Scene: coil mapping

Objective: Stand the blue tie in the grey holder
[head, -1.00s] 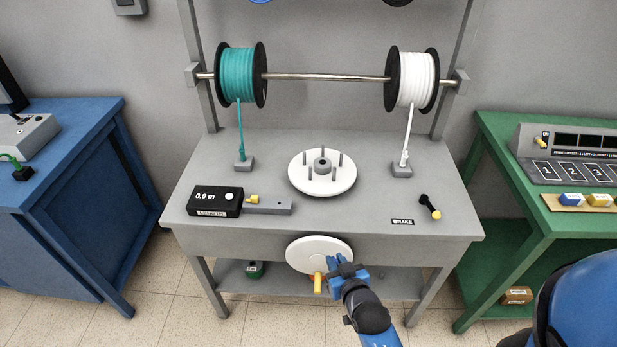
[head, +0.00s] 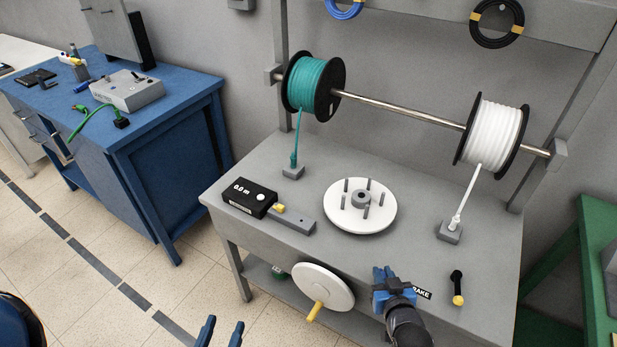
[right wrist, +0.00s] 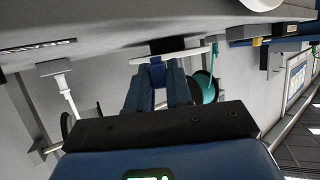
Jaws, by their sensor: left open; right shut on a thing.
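My right gripper (head: 395,284) is over the front edge of the grey bench, beside the BRAKE label. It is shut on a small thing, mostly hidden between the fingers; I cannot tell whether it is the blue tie. In the right wrist view blue shows between the fingers of the right gripper (right wrist: 157,82), with a dark block at their tips. My left gripper (head: 221,331) is open at the bottom edge of the head view.
The grey bench (head: 235,165) carries a white pegged disc (head: 380,215), a black length counter (head: 249,197) and a brake lever (head: 457,287). A white crank wheel (head: 325,283) hangs at its front. The blue workbench (head: 165,135) holds a grey box (head: 127,90). Open floor lies between the benches.

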